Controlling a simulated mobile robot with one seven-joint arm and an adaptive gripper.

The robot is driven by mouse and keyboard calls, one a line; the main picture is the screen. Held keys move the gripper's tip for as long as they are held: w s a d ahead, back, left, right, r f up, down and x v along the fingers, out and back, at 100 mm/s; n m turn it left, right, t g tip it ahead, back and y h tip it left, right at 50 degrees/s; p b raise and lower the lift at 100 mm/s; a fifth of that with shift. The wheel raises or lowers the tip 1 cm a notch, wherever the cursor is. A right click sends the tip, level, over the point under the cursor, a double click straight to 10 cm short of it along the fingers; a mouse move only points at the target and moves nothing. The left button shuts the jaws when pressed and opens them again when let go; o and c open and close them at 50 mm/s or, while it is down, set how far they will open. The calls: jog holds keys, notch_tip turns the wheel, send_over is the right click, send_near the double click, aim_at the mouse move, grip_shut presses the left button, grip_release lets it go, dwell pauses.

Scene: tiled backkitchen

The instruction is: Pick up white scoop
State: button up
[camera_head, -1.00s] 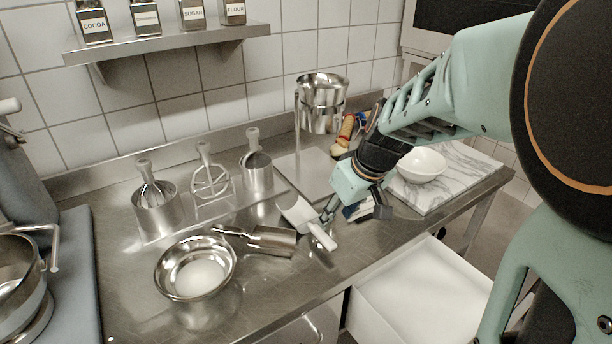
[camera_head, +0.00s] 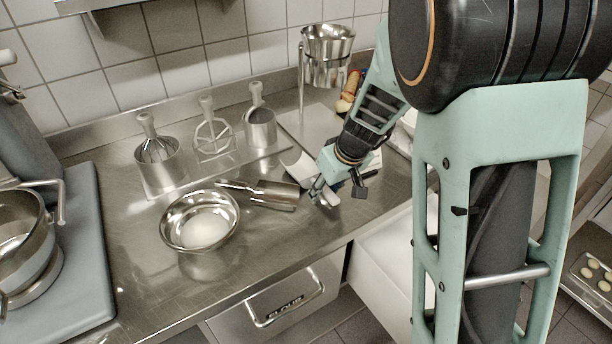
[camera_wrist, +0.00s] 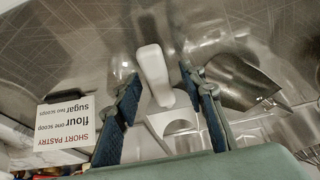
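The white scoop (camera_head: 297,164) lies on the steel counter beside the metal scoop (camera_head: 272,194). My gripper (camera_head: 322,186) is low over the white scoop and partly hides it in the head view. In the wrist view, the white scoop's handle (camera_wrist: 153,68) and part of its bowl (camera_wrist: 174,125) show between the two blue-padded fingers of my gripper (camera_wrist: 160,78). The fingers are apart, with visible gaps on both sides of the scoop. The metal scoop also shows in the wrist view (camera_wrist: 243,82), just right of the right finger.
A steel bowl with white contents (camera_head: 186,238) stands left of the scoops. A rack holding a whisk and other tools (camera_head: 157,160) stands behind. A recipe card (camera_wrist: 65,132) is left of my gripper in the wrist view.

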jog(key=shift+c, duration=0.6)
grip_shut()
